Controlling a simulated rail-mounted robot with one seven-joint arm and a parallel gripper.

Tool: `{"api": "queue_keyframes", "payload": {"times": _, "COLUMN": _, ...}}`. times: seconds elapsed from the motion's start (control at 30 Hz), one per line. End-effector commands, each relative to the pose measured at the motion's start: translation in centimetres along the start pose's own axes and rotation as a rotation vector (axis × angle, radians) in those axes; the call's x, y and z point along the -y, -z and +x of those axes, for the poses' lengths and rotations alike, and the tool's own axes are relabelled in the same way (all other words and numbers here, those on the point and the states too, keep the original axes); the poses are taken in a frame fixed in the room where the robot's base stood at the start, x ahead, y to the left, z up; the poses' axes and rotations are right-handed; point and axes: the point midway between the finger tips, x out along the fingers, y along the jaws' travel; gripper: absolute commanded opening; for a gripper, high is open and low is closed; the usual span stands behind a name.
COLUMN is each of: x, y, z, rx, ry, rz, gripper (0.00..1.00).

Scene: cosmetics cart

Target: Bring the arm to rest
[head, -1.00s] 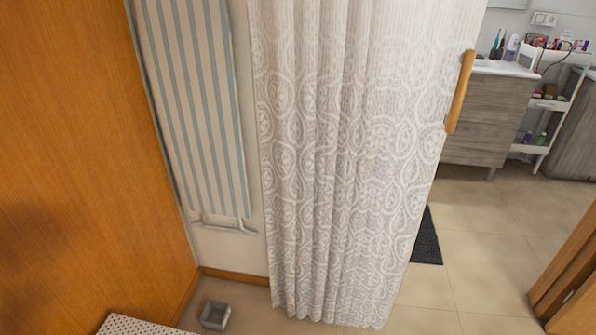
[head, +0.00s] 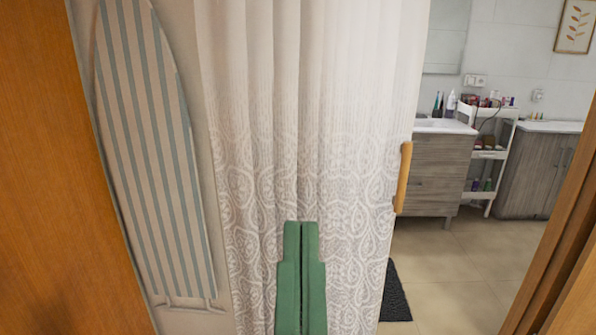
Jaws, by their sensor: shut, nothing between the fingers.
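My gripper (head: 301,228) shows at the bottom middle of the head view as two green fingers side by side, pointing up. The fingers are shut with only a thin dark line between them, and they hold nothing. A pale patterned curtain (head: 310,120) hangs behind them. I cannot tell how far the fingers are from the cloth. The rest of my arm is below the picture.
A striped ironing board (head: 155,150) leans at the left beside an orange wooden panel (head: 50,170). A wooden door frame (head: 560,270) stands at the right. Beyond the curtain are a white cart (head: 489,155), a grey cabinet (head: 440,175), a dark mat (head: 395,290) and open tiled floor.

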Motion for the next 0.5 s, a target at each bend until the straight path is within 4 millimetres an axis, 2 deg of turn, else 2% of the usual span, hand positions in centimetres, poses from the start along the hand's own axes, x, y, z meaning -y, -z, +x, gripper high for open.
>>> {"api": "queue_keyframes", "payload": {"times": 0.03, "x": 0.1, "y": 5.1, "z": 3.6, "rx": -0.001, "ry": 0.002, "rz": 0.001, "gripper": 0.00}}
{"api": "queue_keyframes", "payload": {"times": 0.4, "x": 0.5, "y": 20.4, "z": 14.5, "rx": 0.008, "ry": 0.011, "rz": 0.011, "gripper": 0.00}}
{"api": "queue_keyframes", "payload": {"times": 0.5, "x": 0.6, "y": 24.0, "z": 17.1, "rx": 0.009, "ry": 0.013, "rz": 0.013, "gripper": 0.00}}
